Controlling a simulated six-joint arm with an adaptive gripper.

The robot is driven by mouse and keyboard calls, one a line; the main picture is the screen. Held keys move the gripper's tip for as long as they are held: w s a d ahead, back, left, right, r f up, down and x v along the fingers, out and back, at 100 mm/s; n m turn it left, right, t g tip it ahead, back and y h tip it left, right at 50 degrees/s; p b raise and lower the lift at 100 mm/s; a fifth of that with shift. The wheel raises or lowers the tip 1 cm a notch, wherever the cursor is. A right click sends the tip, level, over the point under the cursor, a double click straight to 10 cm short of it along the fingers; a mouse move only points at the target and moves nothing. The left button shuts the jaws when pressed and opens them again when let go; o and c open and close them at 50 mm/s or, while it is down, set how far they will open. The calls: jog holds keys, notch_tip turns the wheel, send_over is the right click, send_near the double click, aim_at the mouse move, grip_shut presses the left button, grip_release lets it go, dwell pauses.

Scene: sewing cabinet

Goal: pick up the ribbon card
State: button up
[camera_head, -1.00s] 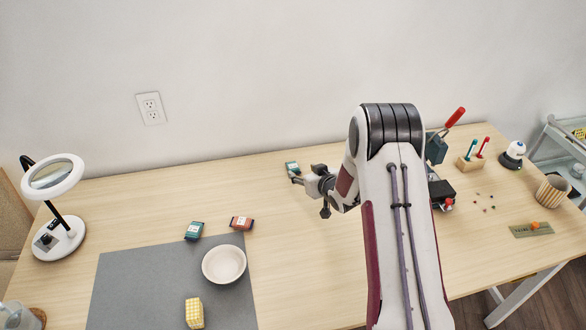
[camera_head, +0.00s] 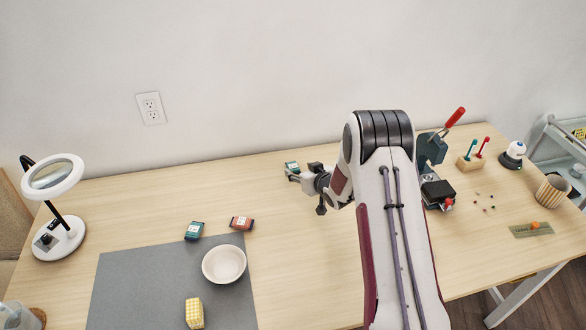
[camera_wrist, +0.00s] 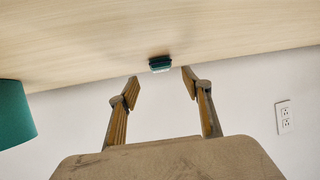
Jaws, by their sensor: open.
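A small teal card-like piece with a pale label (camera_head: 292,166) lies near the table's back edge; I take it for the ribbon card. In the wrist view it is a dark teal block (camera_wrist: 161,64), just beyond the gap between my fingertips. My gripper (camera_head: 293,177) is low at the table's back, fingers spread, with nothing held. In the wrist view the open gripper (camera_wrist: 160,77) has one finger to each side of the piece's line. I cannot tell if either finger touches it. Similar teal (camera_head: 194,231) and red (camera_head: 241,223) pieces lie farther left.
A cream bowl (camera_head: 224,264) and a yellow checked block (camera_head: 194,313) are on the grey mat (camera_head: 125,285). A magnifier lamp (camera_head: 55,180) stands left. A red-handled device (camera_head: 430,150) stands right of my arm. A large teal shape (camera_wrist: 12,115) edges the wrist view. The wall is close behind.

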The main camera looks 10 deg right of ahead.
aim_at(293, 166)
jog(key=shift+w, duration=0.1)
jog(key=shift+x, duration=2.45)
jog(key=shift+a+r, duration=0.1)
jog(key=shift+a, duration=0.05)
jog(key=c, duration=1)
